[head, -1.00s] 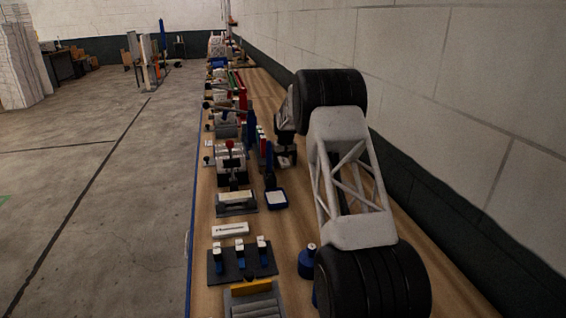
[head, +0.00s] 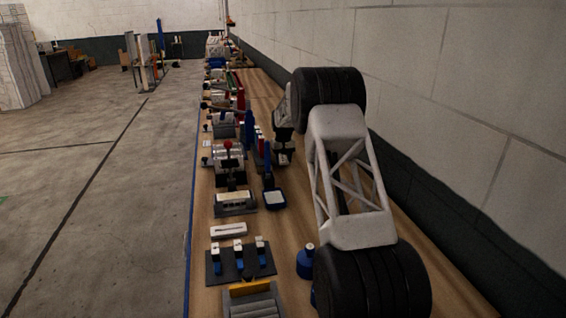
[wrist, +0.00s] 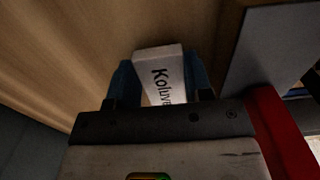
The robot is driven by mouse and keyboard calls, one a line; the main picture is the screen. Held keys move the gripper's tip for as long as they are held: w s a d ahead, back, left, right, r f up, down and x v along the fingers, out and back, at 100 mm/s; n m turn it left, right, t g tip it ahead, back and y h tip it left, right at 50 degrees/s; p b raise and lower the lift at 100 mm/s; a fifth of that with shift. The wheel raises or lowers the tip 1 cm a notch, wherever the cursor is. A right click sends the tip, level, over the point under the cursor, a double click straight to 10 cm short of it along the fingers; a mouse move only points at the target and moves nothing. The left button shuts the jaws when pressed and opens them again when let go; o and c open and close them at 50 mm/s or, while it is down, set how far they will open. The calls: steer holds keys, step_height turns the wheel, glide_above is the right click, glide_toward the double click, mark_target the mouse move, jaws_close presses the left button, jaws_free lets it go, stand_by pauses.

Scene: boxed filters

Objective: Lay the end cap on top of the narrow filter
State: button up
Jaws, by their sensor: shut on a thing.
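In the wrist view my gripper (wrist: 160,84) is shut on a white block (wrist: 158,75) with black lettering that starts "Koluv". One blue finger is on each side of it, and its lower part is hidden by the gripper body. It is held over bare wood. I cannot tell whether this block is the end cap. In the head view my arm's far end stands over the bench, and the fingers and held block cannot be made out there. I cannot pick out the narrow filter for certain in either view.
The wooden bench (head: 289,221) runs along the wall, crowded with fixtures on its left side. A grey panel (wrist: 267,50) and red part (wrist: 283,130) are close right of my gripper.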

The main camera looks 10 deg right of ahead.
step_height(320, 180, up, 2)
steer(key=shift+s+r, duration=0.2)
steer(key=shift+s, duration=0.35)
steer(key=s, duration=0.5)
steer(key=s+a, duration=0.1)
steer(key=s, duration=0.4)
steer(key=s+r, duration=0.1)
steer(key=s, duration=0.3)
steer(key=shift+s+a+r, duration=0.1)
steer(key=shift+s+a, duration=0.1)
steer(key=shift+s, duration=0.2)
